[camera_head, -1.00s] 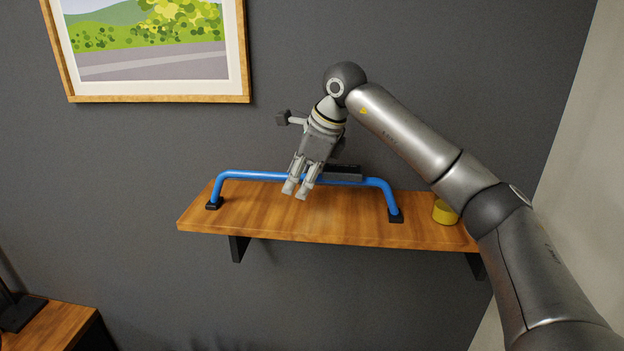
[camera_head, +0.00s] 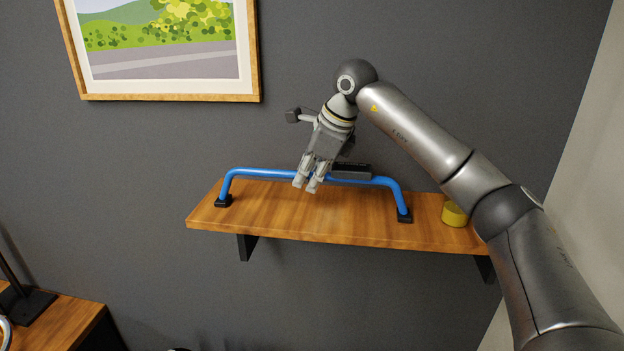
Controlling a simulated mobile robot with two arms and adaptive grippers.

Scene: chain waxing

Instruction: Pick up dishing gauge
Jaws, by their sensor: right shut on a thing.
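The dishing gauge (camera_head: 262,173) is a long blue bar with bent-down ends and black feet, with a dark block (camera_head: 352,171) at its middle. It is upright over the wooden shelf (camera_head: 290,222). My right gripper (camera_head: 306,186) reaches down from above and is shut on the blue bar, left of the dark block. The fingertips show in front of the bar, and the hand hides part of it. The feet are at or just above the shelf top; I cannot tell if they touch. My left gripper is not in view.
A yellow cylindrical object (camera_head: 454,215) stands at the shelf's right end, close to my right arm. The dark wall (camera_head: 150,160) is right behind the shelf, with a framed picture (camera_head: 170,97) at upper left. A wooden surface (camera_head: 60,322) with a black stand is at lower left.

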